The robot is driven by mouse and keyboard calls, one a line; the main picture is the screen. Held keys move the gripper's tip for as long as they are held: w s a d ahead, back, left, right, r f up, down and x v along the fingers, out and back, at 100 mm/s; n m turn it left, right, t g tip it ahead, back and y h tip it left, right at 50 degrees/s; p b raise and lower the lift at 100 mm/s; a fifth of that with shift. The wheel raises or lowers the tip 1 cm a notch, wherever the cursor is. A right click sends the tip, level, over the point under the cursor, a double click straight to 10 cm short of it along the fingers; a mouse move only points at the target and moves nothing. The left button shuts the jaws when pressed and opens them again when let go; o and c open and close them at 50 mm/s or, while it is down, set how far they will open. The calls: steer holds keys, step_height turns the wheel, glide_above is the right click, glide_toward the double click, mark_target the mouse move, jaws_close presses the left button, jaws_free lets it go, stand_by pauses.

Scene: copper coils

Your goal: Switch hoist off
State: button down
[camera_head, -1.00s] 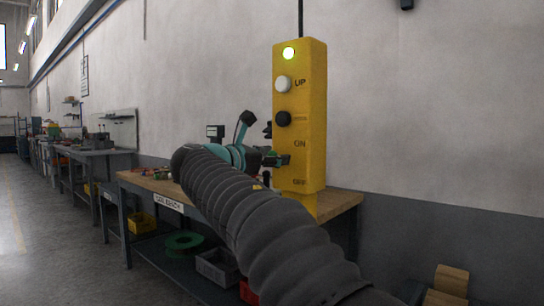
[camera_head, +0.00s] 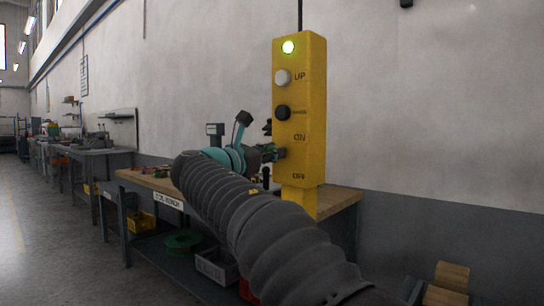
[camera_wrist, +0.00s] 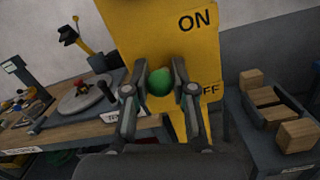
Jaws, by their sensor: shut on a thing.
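Below the lamp are a white button (camera_head: 282,78) by UP and a black button (camera_head: 282,112). ON and OFF labels sit lower. In the wrist view, a green switch knob (camera_wrist: 160,82) sits between the two fingers of my gripper (camera_wrist: 160,92), which is shut on it. The knob is beside the labels, below ON and near the height of OFF. A finger partly covers the OFF label. The lever's exact position is hard to tell.
A wooden-topped workbench (camera_head: 150,184) stands behind and left of the box, with tools on it and bins below. Wooden blocks (camera_wrist: 297,136) lie on a dark stand at the right. The floor (camera_head: 60,240) at left is clear.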

step_height(320, 180, down, 4)
steer(key=t+h+b, duration=0.2)
steer(key=t+b, duration=0.1)
steer(key=b, duration=0.2)
steer(key=t+h+b, duration=0.2)
steer(key=t+b, duration=0.1)
steer(key=b, duration=0.2)
steer(key=shift+w+r+h, duration=0.1)
steer(key=shift+r+h, duration=0.1)
steer(key=shift+h, duration=0.2)
steer(key=shift+b, duration=0.35)
steer(key=c, duration=0.9)
jaws_free()
steer(key=shift+r, duration=0.1)
steer(key=shift+c, duration=0.2)
steer(key=v, duration=1.2)
